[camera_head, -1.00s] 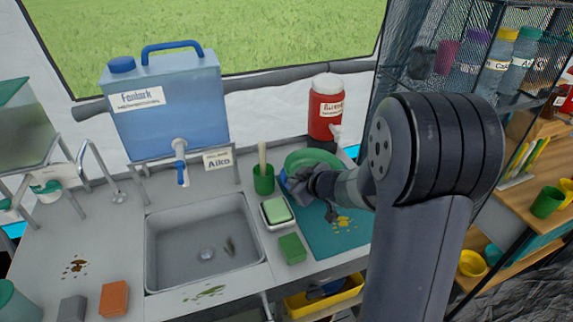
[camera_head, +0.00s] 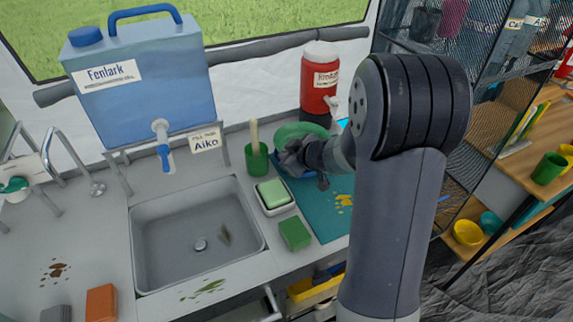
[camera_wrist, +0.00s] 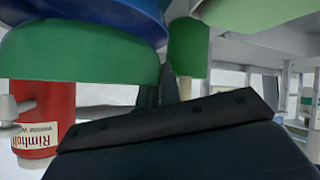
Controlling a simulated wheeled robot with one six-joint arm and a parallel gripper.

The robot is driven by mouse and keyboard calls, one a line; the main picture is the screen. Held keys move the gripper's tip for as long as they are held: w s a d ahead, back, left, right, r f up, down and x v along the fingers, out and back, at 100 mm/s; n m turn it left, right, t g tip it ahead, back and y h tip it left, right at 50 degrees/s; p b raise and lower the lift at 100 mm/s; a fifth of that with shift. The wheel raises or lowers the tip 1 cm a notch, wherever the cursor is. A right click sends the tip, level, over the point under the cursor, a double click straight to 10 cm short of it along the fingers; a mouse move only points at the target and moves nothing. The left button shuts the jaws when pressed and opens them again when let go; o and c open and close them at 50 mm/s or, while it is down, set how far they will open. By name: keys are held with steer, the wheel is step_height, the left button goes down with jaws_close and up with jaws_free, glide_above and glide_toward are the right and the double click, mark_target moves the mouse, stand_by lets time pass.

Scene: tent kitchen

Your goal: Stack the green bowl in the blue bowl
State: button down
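The green bowl (camera_head: 298,131) is at the back of the counter, partly hidden by my gripper (camera_head: 296,158). The blue bowl (camera_head: 286,170) is below it, mostly hidden by the arm. The wrist view appears upside down. There the green bowl (camera_wrist: 80,52) fills the upper left and overlaps the blue bowl (camera_wrist: 130,14), which shows at the top edge. My dark fingers (camera_wrist: 158,88) are close together at the green bowl's rim and appear shut on it. I cannot tell whether the green bowl touches the blue one.
A green cup with a brush (camera_head: 257,163), a soap dish (camera_head: 276,197) and a green sponge (camera_head: 295,234) stand left of the bowls. The red dispenser (camera_head: 320,85) is behind them. The sink (camera_head: 190,235) is left. The teal mat (camera_head: 328,218) has free room and yellow crumbs.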

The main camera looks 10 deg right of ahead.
steer(key=shift+f, duration=0.95)
steer(key=shift+f+b, duration=0.55)
steer(key=shift+f, duration=0.1)
steer(key=c, duration=1.7)
jaws_free()
steer(key=shift+s+f, duration=0.1)
steer(key=shift+o, duration=0.5)
steer(key=shift+f, duration=0.1)
